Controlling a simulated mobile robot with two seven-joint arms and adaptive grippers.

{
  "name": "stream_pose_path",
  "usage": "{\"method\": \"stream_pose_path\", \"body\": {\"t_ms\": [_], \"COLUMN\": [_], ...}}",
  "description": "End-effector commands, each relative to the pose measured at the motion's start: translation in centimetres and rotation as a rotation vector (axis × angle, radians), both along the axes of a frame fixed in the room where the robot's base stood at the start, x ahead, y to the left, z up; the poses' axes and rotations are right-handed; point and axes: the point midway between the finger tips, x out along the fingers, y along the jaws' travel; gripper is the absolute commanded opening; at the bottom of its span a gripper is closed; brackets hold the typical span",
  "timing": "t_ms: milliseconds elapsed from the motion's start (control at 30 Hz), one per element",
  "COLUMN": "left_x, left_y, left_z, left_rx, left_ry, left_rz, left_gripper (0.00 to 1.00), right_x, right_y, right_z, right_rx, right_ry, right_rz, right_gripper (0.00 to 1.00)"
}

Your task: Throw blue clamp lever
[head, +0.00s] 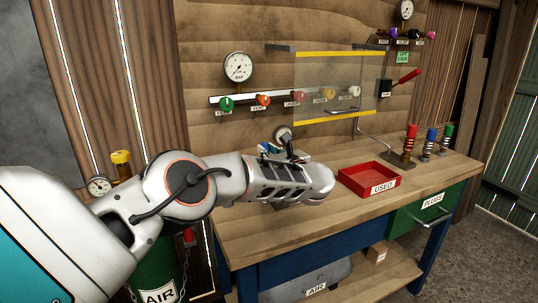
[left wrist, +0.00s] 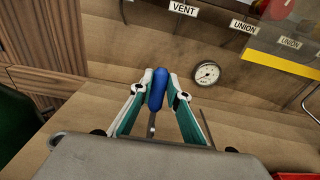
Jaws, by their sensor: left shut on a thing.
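The blue clamp lever (left wrist: 157,90) has a rounded blue handle on a thin grey shank. In the left wrist view it stands roughly upright between the two fingers of my left gripper (left wrist: 157,85), which is shut on it. In the head view my left gripper (head: 284,151) is over the left part of the workbench, and a little blue shows beside its fingers. My wrist and hand hide most of the lever and its clamp base there. My right gripper is not in view.
The workbench (head: 249,232) holds a red USED tray (head: 369,192) and several coloured plugs at right. A clear panel with yellow edges (head: 335,119) stands before the wall's coloured valves. A small gauge (left wrist: 207,73) is behind the gripper. The bench front is clear.

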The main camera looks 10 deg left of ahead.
Motion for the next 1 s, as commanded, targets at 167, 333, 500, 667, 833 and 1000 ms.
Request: {"method": "stream_pose_path", "body": {"t_ms": [167,333,500,667,833,1000], "left_x": [0.31,0.41,0.41,0.41,0.4,0.4], "left_y": [0.06,0.1,0.1,0.08,0.09,0.12], "left_z": [0.09,0.17,0.2,0.18,0.14,0.09], "left_rx": [0.023,0.033,0.033,0.033,0.033,0.032], "left_ry": [-0.034,-0.049,-0.051,-0.05,-0.049,-0.048], "left_rz": [-0.001,-0.001,-0.001,-0.001,-0.001,-0.001], "left_gripper": [0.0,0.0,0.0,0.0,0.33,0.33], "right_x": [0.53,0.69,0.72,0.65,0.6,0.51], "right_y": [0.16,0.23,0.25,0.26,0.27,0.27], "right_z": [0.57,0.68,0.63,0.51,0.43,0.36], "right_rx": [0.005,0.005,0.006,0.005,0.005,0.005], "right_ry": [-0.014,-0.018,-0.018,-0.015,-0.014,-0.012], "right_rz": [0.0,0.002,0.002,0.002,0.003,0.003], "right_gripper": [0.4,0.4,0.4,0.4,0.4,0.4]}}
